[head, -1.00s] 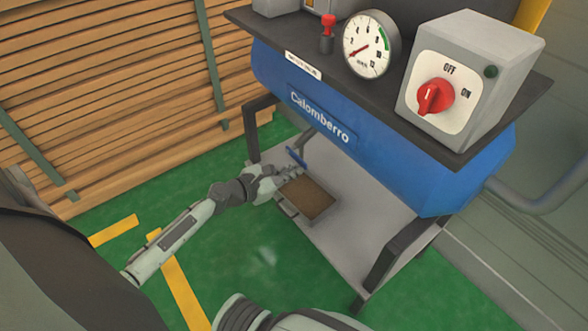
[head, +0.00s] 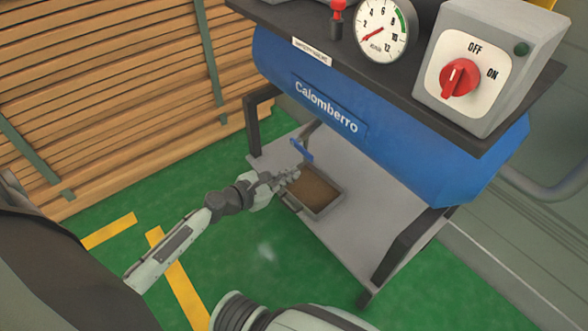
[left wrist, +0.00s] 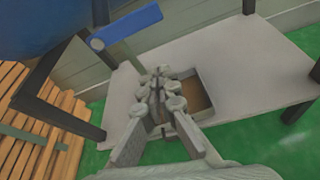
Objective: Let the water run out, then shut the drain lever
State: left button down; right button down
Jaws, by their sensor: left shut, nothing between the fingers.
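The blue drain lever (head: 302,149) sits under the blue tank (head: 400,140), near its left end. In the left wrist view the lever (left wrist: 126,27) is a blue handle on a pale stem, slanting across the stem. A shallow tray (head: 337,208) with brown liquid stands on the grey lower shelf below it; it also shows in the left wrist view (left wrist: 212,88). My left gripper (head: 292,176) is shut and empty over the tray's back left corner, just below the lever and apart from it. No falling water can be made out. My right gripper is not in view.
A gauge (head: 383,30), a red-topped valve (head: 338,18) and a grey switch box (head: 490,65) with a red knob stand on the tank's top plate. Dark legs (head: 262,118) frame the shelf. Stacked planks (head: 100,90) stand at left. Green floor lies open in front.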

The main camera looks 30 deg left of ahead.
pick_arm(q)
jog(key=v, duration=0.7)
jog(key=shift+r, duration=0.2)
jog(key=shift+a, duration=0.1)
